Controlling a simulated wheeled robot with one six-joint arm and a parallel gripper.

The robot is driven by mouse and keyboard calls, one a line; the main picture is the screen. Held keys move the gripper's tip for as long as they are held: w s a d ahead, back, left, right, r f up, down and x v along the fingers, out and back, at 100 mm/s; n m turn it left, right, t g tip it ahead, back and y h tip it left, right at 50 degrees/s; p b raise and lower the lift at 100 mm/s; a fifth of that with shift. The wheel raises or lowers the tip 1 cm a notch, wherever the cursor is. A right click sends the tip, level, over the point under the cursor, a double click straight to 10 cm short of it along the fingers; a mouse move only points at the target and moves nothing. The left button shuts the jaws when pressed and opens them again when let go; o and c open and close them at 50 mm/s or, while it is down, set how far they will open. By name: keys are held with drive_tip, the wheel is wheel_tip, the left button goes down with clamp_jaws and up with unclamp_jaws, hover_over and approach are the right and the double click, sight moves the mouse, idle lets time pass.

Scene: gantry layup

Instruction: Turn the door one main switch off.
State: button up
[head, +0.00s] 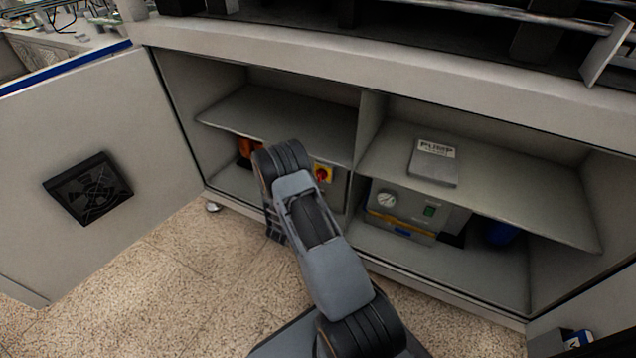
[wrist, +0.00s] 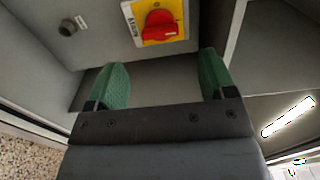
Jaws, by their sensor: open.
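The main switch is a red rotary knob on a yellow plate; it shows just right of my arm in the head view (head: 323,173) and at the top centre of the wrist view (wrist: 159,26). It is mounted on a grey box (wrist: 95,40) inside the left bay of the cabinet. The red handle lies roughly crosswise in the wrist view. My gripper (wrist: 160,82) is open and empty, its two green fingertips apart, below the switch in the wrist view and not touching it. In the head view my arm hides the gripper and part of the box.
The open cabinet door (head: 100,170) with a black vent stands at the left. A divider separates the right bay, holding a pump unit (head: 415,210) with a gauge and, on the shelf above, a book marked PUMP (head: 434,163). An orange object (head: 246,147) sits behind my arm.

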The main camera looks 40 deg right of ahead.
sight(319, 178)
drive_tip(key=b+x, duration=0.1)
drive_tip(key=x, duration=0.5)
drive_tip(key=shift+w+d, duration=0.2)
drive_tip(key=shift+d, duration=0.15)
drive_tip(key=shift+c, duration=0.2)
